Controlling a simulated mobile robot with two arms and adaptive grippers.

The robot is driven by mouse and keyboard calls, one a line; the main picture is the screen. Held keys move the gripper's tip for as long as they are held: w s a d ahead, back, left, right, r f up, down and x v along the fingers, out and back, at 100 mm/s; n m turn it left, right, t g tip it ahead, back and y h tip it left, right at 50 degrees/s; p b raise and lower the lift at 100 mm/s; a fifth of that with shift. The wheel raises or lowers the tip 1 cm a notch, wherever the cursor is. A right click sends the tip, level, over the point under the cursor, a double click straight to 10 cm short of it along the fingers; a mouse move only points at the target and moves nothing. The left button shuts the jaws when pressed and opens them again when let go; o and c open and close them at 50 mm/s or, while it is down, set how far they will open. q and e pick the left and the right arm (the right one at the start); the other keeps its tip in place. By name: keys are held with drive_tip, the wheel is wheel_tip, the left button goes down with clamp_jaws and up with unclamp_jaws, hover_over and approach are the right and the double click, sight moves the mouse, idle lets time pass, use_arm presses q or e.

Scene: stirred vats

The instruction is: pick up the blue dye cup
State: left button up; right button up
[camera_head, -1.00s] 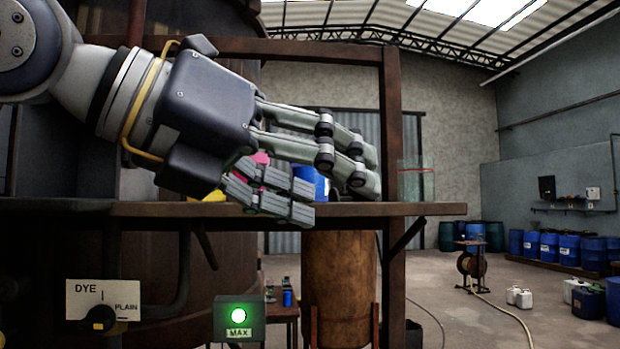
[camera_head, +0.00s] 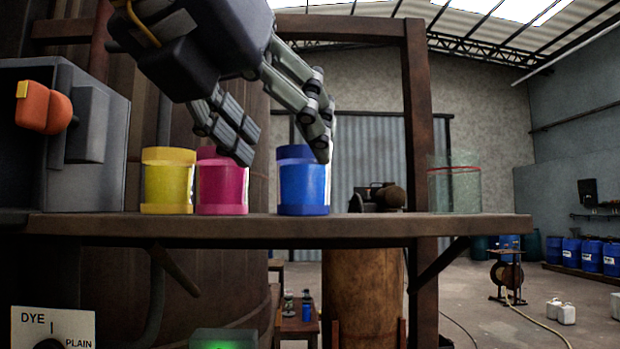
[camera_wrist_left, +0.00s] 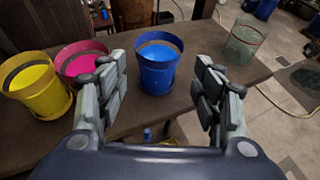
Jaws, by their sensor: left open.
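The blue dye cup (camera_head: 303,184) stands upright on the brown shelf (camera_head: 300,227), to the right of the pink cup. In the left wrist view the blue cup (camera_wrist_left: 157,68) stands ahead of my left gripper, about midway between its open fingers and a little beyond their tips. My left gripper (camera_head: 286,153) is open and empty. In the head view it is tilted downward above the shelf, with one finger overlapping the blue cup's upper right edge. Whether it touches the cup I cannot tell. My right gripper is not in view.
A pink cup (camera_head: 222,187) and a yellow cup (camera_head: 168,182) stand close together left of the blue cup. A clear glass container (camera_head: 455,188) stands near the shelf's right end. A grey box with an orange knob (camera_head: 42,107) is at the left. The shelf between blue cup and glass is mostly bare.

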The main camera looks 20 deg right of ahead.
sight(304, 175)
use_arm(q)
drive_tip(key=x, duration=0.2)
drive_tip(key=shift+w+d+f, duration=0.15)
drive_tip(key=shift+w+f, duration=0.05)
drive_tip(key=p+x, duration=0.2)
drive_tip(key=x, duration=0.2)
drive_tip(key=shift+w+f, duration=0.15)
drive_tip(key=shift+f, duration=0.15)
drive_tip(key=shift+w+d+f, duration=0.25)
drive_tip(key=shift+w, duration=0.1)
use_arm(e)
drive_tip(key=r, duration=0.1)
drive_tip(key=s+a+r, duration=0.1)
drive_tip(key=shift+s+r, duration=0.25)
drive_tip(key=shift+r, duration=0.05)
use_arm(q)
drive_tip(key=shift+s+a, duration=0.1)
drive_tip(key=c, duration=0.9)
drive_tip(key=shift+c, duration=0.4)
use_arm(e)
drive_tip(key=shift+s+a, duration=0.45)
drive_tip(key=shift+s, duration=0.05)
